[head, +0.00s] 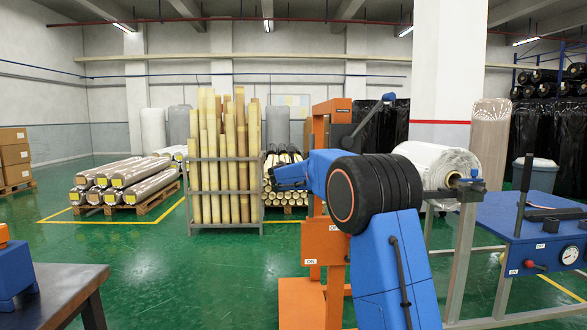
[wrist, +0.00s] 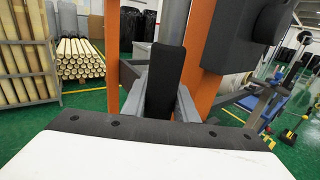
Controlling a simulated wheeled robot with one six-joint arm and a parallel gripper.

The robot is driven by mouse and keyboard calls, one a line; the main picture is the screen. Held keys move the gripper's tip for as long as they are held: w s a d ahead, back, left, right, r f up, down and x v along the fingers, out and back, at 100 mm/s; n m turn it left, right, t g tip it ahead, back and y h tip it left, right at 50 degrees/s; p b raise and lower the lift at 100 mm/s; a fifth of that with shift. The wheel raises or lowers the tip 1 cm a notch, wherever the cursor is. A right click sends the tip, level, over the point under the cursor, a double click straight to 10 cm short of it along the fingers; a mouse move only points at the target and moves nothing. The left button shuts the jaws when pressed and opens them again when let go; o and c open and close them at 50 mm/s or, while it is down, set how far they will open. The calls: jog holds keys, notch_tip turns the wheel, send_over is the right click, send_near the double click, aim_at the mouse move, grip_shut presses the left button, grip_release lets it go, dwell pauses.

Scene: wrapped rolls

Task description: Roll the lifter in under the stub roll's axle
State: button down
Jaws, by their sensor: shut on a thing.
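The orange lifter (head: 312,258) stands upright near the middle of the head view, partly hidden behind my blue and black arm. In the wrist view its orange mast (wrist: 208,68) and black box (wrist: 252,35) are close ahead. My gripper (wrist: 165,85) shows there as a dark finger, shut against a grey bar of the lifter's handle. The other finger cannot be made out. The white stub roll (head: 436,160) is right of the lifter in the head view. Its axle end (head: 470,186) sticks out over a grey stand (head: 462,250). The gap below the axle is partly hidden by my arm.
A blue bench with a gauge (head: 540,240) stands at right. A dark table (head: 58,292) is at front left. A rack of tall tubes (head: 226,165) and a pallet of wrapped rolls (head: 128,205) stand behind. Green floor (head: 200,275) is clear between them.

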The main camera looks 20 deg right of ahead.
jog(key=s+d, duration=0.2)
jog(key=d, duration=0.4)
jog(key=shift+d, duration=0.25)
jog(key=shift+s, duration=0.1)
jog(key=c, duration=1.4)
grip_release()
jog(key=shift+d, duration=0.2)
jog(key=shift+a, duration=0.1)
jog(key=v, duration=1.7)
jog(key=shift+s, duration=0.2)
jog(key=shift+a+f, duration=0.1)
